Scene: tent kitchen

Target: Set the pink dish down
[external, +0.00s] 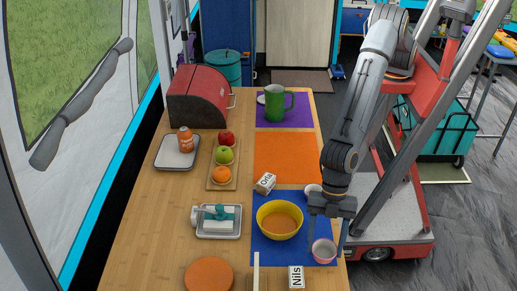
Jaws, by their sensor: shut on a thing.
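The pink dish (323,252) is a small round bowl with a pale pink inside, upright at the right edge of the blue mat (262,250). My gripper (326,243) points down over it, with one finger on each side, shut on the dish. I cannot tell whether the dish touches the mat and table or hangs a little above them. A yellow bowl (280,233) with an orange-brown inside sits on the blue mat just left of my gripper. A small white dish (312,190) is partly hidden behind my arm.
A white "Nils" card (296,277) stands just in front of the dish; an "Ona" card (265,183) stands behind the bowl. The orange mat (285,158) looks bare. A purple mat (303,110) holds a green pitcher (277,106). A grey tray (218,233) lies left.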

